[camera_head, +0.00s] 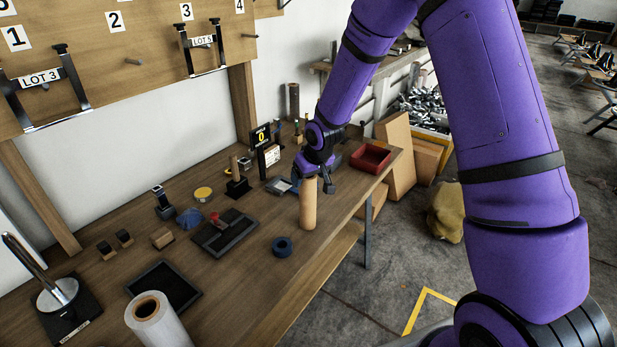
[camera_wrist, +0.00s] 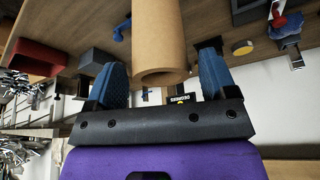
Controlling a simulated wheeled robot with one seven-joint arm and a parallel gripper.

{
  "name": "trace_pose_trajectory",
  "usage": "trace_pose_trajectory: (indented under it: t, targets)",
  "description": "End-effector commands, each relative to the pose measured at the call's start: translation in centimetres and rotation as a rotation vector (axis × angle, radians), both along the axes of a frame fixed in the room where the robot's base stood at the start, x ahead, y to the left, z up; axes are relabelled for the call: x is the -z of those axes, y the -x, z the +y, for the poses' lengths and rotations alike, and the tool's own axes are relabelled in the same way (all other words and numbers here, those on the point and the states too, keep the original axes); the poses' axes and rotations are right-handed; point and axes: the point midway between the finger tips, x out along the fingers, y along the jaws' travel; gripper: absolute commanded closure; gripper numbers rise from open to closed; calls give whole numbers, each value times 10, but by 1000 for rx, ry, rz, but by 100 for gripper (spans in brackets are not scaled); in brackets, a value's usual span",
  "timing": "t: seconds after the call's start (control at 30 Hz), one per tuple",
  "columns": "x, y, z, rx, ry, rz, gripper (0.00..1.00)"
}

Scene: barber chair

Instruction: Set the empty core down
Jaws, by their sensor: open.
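The empty core (camera_head: 308,205) is a plain brown cardboard tube. In the head view it stands upright on the wooden bench (camera_head: 262,245), near the front edge. In the wrist view the core (camera_wrist: 158,35) shows its open, hollow end between my two blue finger pads. My gripper (camera_head: 316,181) is at the top of the core. In the wrist view my gripper (camera_wrist: 162,75) is open, with a visible gap between the core and each pad. The core's far end is out of the wrist view.
A black tray with a red-handled item (camera_head: 224,232) and a white roll (camera_head: 155,320) are farther left. Bare bench lies around the core.

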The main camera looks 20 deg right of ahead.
Motion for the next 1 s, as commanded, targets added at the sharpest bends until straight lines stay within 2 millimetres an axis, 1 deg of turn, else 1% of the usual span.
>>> trace_pose_trajectory:
  t: [0.17, 0.4, 0.6, 0.8, 1.0]
  targets:
    - [-25, 10, -3, 1, 0, -3, 22]
    - [-65, 26, -7, 2, -1, -3, 22]
    - [-92, 36, -9, 1, 0, -3, 22]
    - [-104, 42, -10, 0, 0, -1, 22]
    - [-108, 44, -10, 0, 2, -1, 22]
